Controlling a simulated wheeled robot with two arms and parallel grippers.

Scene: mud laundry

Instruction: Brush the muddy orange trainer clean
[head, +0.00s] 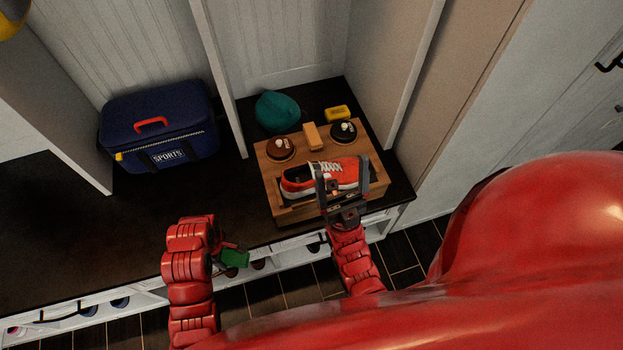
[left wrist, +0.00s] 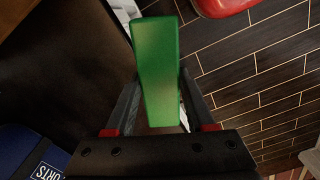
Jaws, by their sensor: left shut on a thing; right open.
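The orange trainer (head: 299,180), with white laces and a pale sole, lies on a wooden stand (head: 268,171) on the dark bench, toe to the left. My right gripper (head: 340,180) is open at the trainer's near side, hiding part of it; I cannot tell whether it touches. My left gripper (head: 222,258) is shut on a green block-shaped thing (head: 234,257), which I take to be the brush. It is held left of the stand, near the bench's front edge. In the left wrist view the green block (left wrist: 160,70) sits between the fingers; its bristles are not visible.
On the stand behind the trainer are a brown tin (head: 280,148), a tan block (head: 313,136) and a black tin (head: 343,131). A teal hat (head: 277,112) and yellow block (head: 338,113) lie behind. A blue sports bag (head: 160,125) stands left. The bench between is clear.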

